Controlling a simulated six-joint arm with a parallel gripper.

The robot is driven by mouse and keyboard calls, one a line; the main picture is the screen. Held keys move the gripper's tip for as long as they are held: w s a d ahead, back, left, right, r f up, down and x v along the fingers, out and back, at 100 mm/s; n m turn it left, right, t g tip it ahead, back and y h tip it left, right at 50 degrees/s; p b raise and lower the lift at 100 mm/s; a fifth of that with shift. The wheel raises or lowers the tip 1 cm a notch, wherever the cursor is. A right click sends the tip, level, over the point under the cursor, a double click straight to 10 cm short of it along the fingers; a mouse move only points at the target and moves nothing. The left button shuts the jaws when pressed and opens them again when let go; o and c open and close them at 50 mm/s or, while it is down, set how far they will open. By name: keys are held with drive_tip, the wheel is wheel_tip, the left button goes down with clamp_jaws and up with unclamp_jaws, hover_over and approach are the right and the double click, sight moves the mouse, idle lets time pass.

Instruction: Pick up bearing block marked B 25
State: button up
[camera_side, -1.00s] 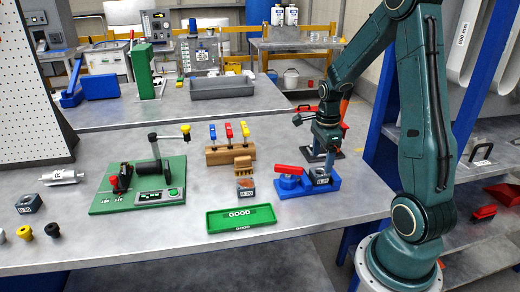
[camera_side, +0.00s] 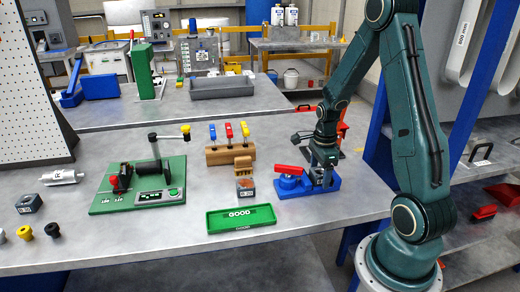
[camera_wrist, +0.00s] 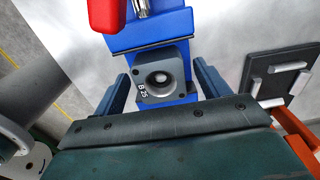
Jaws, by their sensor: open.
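The bearing block marked B 25 (camera_wrist: 146,92) is a dark grey block with a round bore. It sits on the blue fixture (camera_wrist: 150,40) and its label shows in the wrist view. My gripper (camera_wrist: 161,72) is open, with one finger on each side of the block and visible gaps between. In the side view my gripper (camera_side: 323,177) is low over the right end of the blue fixture (camera_side: 290,191) and hides most of the block.
A red clamp handle (camera_side: 287,169) stands on the fixture just left of my gripper. A similar block (camera_side: 245,187) stands behind the green GOOD tray (camera_side: 240,219). Another dark block (camera_side: 28,203) is at far left. A dark plate (camera_wrist: 278,78) lies right of the fixture.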

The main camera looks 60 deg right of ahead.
sight(319, 174)
idle(0.5)
drive_tip(key=c, duration=1.4)
wheel_tip(319, 174, up, 20)
idle(0.5)
